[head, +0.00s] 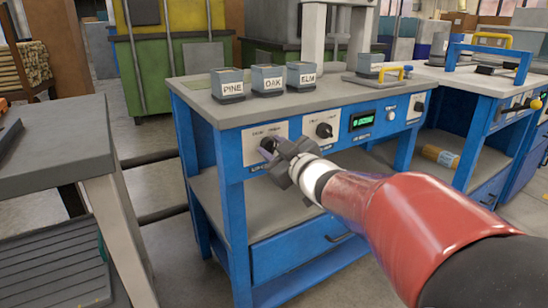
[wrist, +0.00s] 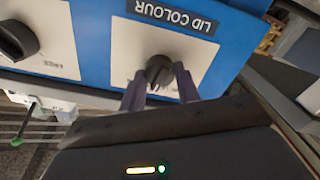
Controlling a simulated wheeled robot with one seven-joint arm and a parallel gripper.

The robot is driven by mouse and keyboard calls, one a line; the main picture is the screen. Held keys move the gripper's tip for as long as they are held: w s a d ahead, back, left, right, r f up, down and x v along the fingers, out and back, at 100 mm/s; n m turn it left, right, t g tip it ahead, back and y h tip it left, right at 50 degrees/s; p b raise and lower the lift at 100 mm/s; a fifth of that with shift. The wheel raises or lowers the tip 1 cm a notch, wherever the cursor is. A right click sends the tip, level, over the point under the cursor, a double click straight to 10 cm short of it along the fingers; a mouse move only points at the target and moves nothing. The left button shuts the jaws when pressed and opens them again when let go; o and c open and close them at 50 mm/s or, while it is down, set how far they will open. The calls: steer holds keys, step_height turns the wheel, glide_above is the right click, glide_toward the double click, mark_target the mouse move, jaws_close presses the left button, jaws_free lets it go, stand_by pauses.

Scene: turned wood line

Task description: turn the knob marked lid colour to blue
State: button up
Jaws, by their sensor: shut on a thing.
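The lid colour knob (wrist: 158,70) is black and sits on a white plate on the blue front panel. Its label LID COLOUR (wrist: 172,16) shows upside down in the wrist view. My gripper (wrist: 161,77) is shut on the knob, one finger on each side. In the head view my gripper (head: 272,156) covers most of the same plate at the left of the panel, and the knob is largely hidden. The colour marks around the knob are hidden or too small to read, so I cannot tell which way it points.
A second black knob (head: 323,130) is to the right, with a green-lit display (head: 362,120) beyond it. Boxes marked PINE (head: 228,84), OAK (head: 267,79) and ELM (head: 301,75) stand on the worktop. A grey table (head: 60,150) is at the left.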

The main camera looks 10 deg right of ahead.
steer(key=n+b, duration=0.1)
steer(key=n, duration=0.1)
steer(key=n+b, duration=0.3)
steer(key=shift+f+n, duration=0.25)
steer(key=shift+n, duration=0.05)
steer(key=shift+r+n+b, duration=0.1)
steer(key=shift+n+b, duration=1)
steer(key=shift+n, duration=0.7)
steer(key=o, duration=1)
steer(key=shift+p+v, duration=0.6)
steer(key=shift+v, duration=3.35)
